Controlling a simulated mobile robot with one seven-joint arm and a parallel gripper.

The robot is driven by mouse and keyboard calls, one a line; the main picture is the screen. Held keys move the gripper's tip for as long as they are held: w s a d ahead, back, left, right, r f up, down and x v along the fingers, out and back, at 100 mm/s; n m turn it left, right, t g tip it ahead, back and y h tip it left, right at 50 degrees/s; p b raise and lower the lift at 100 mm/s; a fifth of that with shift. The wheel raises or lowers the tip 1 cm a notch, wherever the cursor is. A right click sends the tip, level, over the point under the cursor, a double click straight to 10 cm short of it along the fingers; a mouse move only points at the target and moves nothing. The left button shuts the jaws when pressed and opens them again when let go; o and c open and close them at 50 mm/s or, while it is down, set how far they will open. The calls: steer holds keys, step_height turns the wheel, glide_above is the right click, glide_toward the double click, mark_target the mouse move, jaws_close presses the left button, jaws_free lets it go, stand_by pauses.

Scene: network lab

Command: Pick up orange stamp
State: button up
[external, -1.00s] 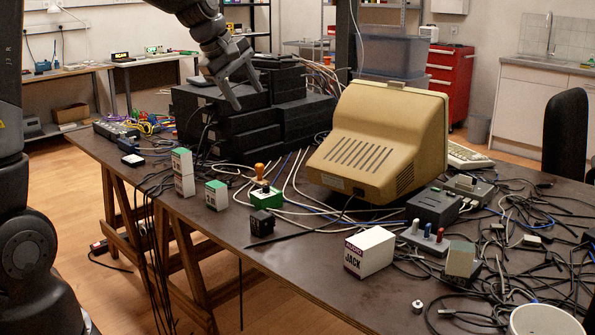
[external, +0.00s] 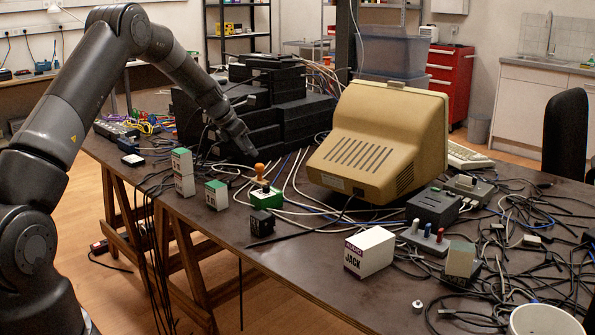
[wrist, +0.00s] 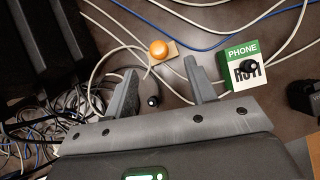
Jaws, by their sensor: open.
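The orange stamp (external: 259,171) has a round orange knob handle and stands on the dark table beside the green-and-white PHONE box. In the wrist view the stamp (wrist: 159,49) shows from above, on a small tan base, just beyond the fingertips and roughly between them. My gripper (external: 249,152) is above the table, close behind and above the stamp. In the wrist view my gripper (wrist: 162,82) has its two fingers wide apart with nothing held. A small black knob-like piece (wrist: 152,101) shows between the fingers, below the stamp.
The PHONE box (wrist: 240,64) with a black knob is close right of the stamp. Loose cables (wrist: 115,38) run around it. Black stacked devices (external: 295,117) stand behind my gripper. A beige monitor (external: 375,140) is to the right, and a white JACK box (external: 370,252) in front.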

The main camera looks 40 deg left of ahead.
mark_target(258, 165)
steer(key=x, duration=1.1)
steer(key=shift+s+a, duration=0.15)
steer(key=c, duration=1)
